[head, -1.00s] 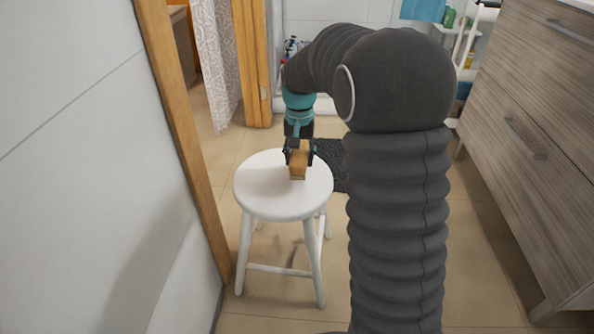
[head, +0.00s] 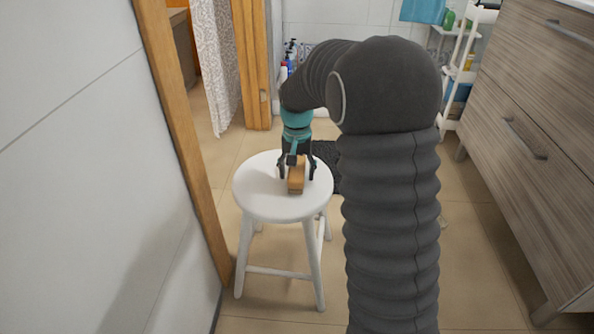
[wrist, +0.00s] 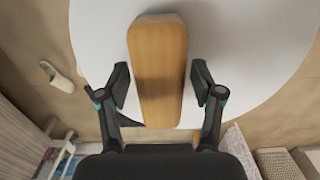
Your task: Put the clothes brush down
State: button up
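The clothes brush (head: 296,177) has a light wooden back and lies on the white round stool (head: 258,194). In the wrist view the brush (wrist: 158,70) lies lengthwise between my fingers, with its near end between the fingertips. My gripper (head: 297,176) is low over the seat, around the brush. In the wrist view my gripper (wrist: 160,88) is open, with a gap on each side of the brush. The stool's seat also fills much of the wrist view (wrist: 245,45). The underside of the brush is hidden.
A wall (head: 90,130) and a wooden door frame (head: 185,130) stand close to the left of the stool. A wooden drawer cabinet (head: 530,120) is on the right. A dark mat (head: 328,165) lies behind the stool. The seat around the brush is clear.

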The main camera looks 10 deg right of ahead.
notch_tip(320, 180, up, 12)
jog(key=p, duration=0.2)
jog(key=s+r+n+t, duration=0.1)
jog(key=s+r, duration=0.2)
jog(key=s, duration=0.5)
jog(key=s+r+n+t, duration=0.1)
jog(key=s+r+t, duration=0.1)
jog(key=s+r, duration=0.35)
jog(key=s+f+t, duration=0.1)
jog(key=s+f, duration=0.2)
jog(key=s, duration=0.5)
jog(key=s+f+n+t, duration=0.1)
jog(key=s+f, duration=0.2)
jog(key=s, duration=0.5)
jog(key=shift+s+n+t, duration=0.3)
jog(key=shift+d+r, duration=0.1)
notch_tip(320, 180, up, 5)
jog(key=p, duration=0.4)
jog(key=shift+f+p, duration=0.2)
jog(key=shift+p, duration=0.2)
